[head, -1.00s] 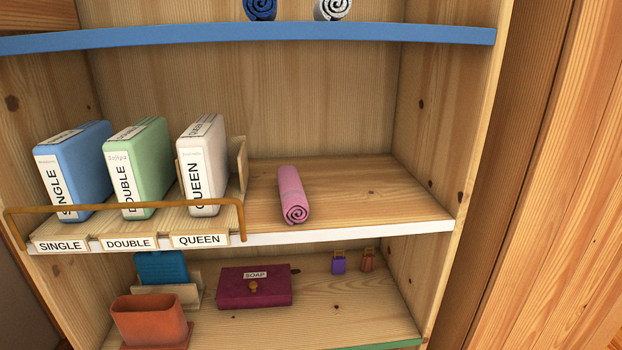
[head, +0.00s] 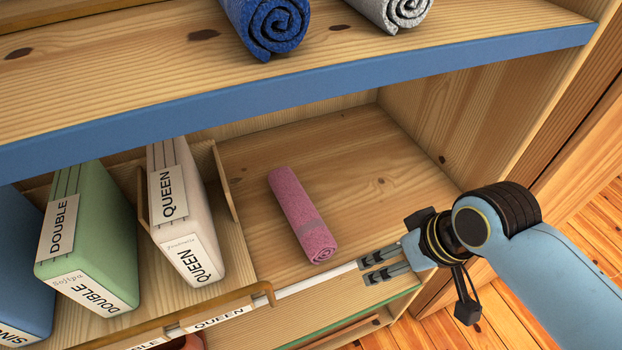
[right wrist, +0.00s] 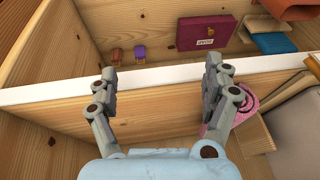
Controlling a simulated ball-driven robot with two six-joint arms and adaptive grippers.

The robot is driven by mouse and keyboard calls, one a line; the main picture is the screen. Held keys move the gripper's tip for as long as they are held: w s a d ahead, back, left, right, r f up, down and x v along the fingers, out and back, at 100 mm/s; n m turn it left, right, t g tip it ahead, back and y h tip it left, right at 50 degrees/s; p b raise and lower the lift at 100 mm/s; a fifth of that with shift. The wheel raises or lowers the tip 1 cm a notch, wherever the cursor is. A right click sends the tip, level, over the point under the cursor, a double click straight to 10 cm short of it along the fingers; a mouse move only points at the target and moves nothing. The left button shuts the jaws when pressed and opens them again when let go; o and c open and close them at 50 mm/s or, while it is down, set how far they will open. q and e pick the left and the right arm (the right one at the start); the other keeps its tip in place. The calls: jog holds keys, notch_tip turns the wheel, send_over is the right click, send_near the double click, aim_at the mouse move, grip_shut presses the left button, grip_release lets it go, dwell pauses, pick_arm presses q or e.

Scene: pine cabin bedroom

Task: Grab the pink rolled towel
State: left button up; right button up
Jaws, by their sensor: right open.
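The pink rolled towel (head: 298,208) lies on the middle shelf (head: 370,160), its near end with a greyish band close to the shelf's front edge. My right gripper (head: 368,270) is open and empty at the front edge, to the right of the towel's near end and apart from it. In the right wrist view the gripper (right wrist: 160,75) has its two fingers spread wide, with the white shelf edge behind them. The pink towel (right wrist: 244,96) shows there partly hidden behind the right-hand finger. My left gripper is not in view.
Left of the towel stands the white QUEEN pack (head: 183,205) behind a wooden divider, then the green DOUBLE pack (head: 90,240). A tan rail (head: 215,302) runs in front of them. The blue-edged upper shelf (head: 300,100) overhangs, holding blue and grey rolls. The shelf right of the towel is clear.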

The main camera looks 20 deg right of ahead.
aim_at(306, 204)
jog(key=w+a+r+y+p, duration=0.1)
jog(key=w+a+r+p, duration=0.2)
jog(key=r, duration=0.4)
jog(key=shift+t, duration=0.3)
jog(key=w+a, duration=0.2)
jog(key=w, duration=0.1)
jog(key=w+a, duration=0.4)
jog(key=w, duration=0.1)
jog(key=shift+w+a+f+p, duration=0.2)
jog(key=shift+w+a+p, duration=0.1)
jog(key=shift+w+p, duration=0.1)
jog(key=x, duration=0.5)
jog(key=shift+w+a, duration=0.15)
jog(key=shift+a, duration=0.05)
jog(key=c, duration=1.3)
